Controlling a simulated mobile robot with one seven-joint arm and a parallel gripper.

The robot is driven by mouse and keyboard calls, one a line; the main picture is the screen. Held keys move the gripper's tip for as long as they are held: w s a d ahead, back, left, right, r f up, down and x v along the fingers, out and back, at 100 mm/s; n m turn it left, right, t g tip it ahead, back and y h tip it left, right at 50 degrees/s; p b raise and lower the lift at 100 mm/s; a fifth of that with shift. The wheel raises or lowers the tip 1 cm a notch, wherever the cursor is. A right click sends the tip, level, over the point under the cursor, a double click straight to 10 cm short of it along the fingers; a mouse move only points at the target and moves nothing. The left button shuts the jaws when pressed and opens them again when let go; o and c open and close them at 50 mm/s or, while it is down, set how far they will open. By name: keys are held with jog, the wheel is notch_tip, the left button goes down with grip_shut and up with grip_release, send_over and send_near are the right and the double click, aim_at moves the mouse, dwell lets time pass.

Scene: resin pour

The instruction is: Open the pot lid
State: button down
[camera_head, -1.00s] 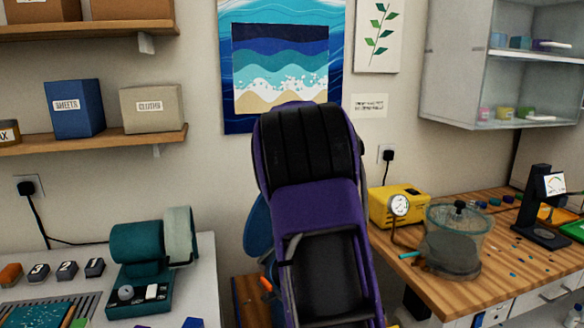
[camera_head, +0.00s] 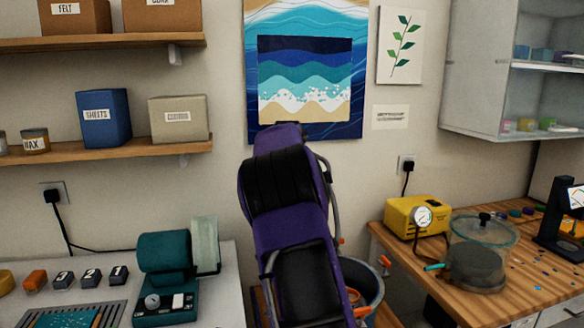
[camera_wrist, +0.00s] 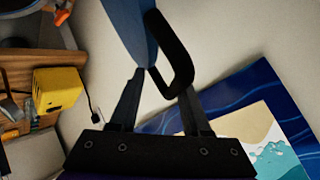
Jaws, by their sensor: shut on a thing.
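My gripper (camera_wrist: 162,84) is shut on the black loop handle (camera_wrist: 178,55) of a blue, disc-like piece (camera_wrist: 129,30), seen nearly edge-on in the wrist view; it looks like the pot lid. In the head view my purple and black arm hides the gripper and this piece. A blue-grey round pot (camera_head: 375,284) with orange clamps (camera_head: 384,261) stands low behind my arm, between the two worktops. Its top looks open, and the lid is held apart from it. My arm covers the pot's left part.
On the right wooden bench (camera_head: 535,285) stand a yellow pump (camera_head: 412,216) with a gauge and a clear-lidded chamber (camera_head: 482,252). A teal machine (camera_head: 165,270) stands on the left worktop. The wall with the wave picture (camera_head: 305,80) is close behind my gripper.

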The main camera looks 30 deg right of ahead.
jog(key=shift+a+f, duration=0.35)
jog(key=shift+f, duration=0.45)
jog(key=c, duration=0.9)
grip_release()
jog(key=shift+w, duration=0.15)
jog(key=shift+d+r, duration=0.1)
jog(key=shift+s+r, duration=0.3)
jog(key=shift+r, duration=0.05)
jog(key=b+v, duration=0.1)
jog(key=v, duration=1.5)
jog(key=shift+a+r+b, duration=0.25)
jog(key=shift+r+b, duration=0.05)
jog(key=shift+r, duration=0.1)
